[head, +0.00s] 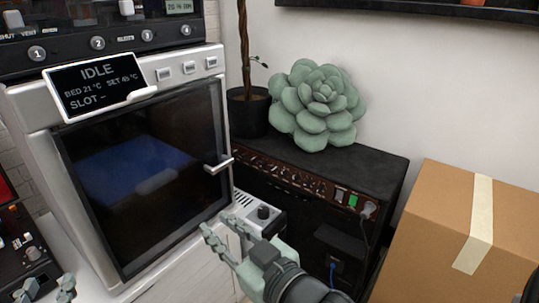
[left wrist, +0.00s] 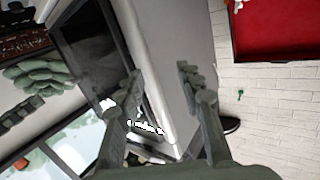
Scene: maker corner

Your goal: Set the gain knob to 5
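A black amplifier (head: 380,170) stands against the wall with a brown control panel (head: 285,177) carrying a row of small knobs. Their labels and pointer positions are too small to read, so I cannot tell which is the gain knob. A small white box (head: 243,205) with one dark knob (head: 264,212) sits in front of the amplifier. My right gripper (head: 224,229) is open and empty, in front of and below this box. My left gripper (head: 45,291) shows only its fingertips at the lower left; the left wrist view shows it open and empty (left wrist: 160,82).
A white machine (head: 220,105) with a dark glass door and an IDLE display (head: 95,82) stands left of the amplifier. A green succulent (head: 318,105) sits on the amplifier. A cardboard box (head: 430,220) stands at the right. A dark control panel (head: 30,265) is at the far left.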

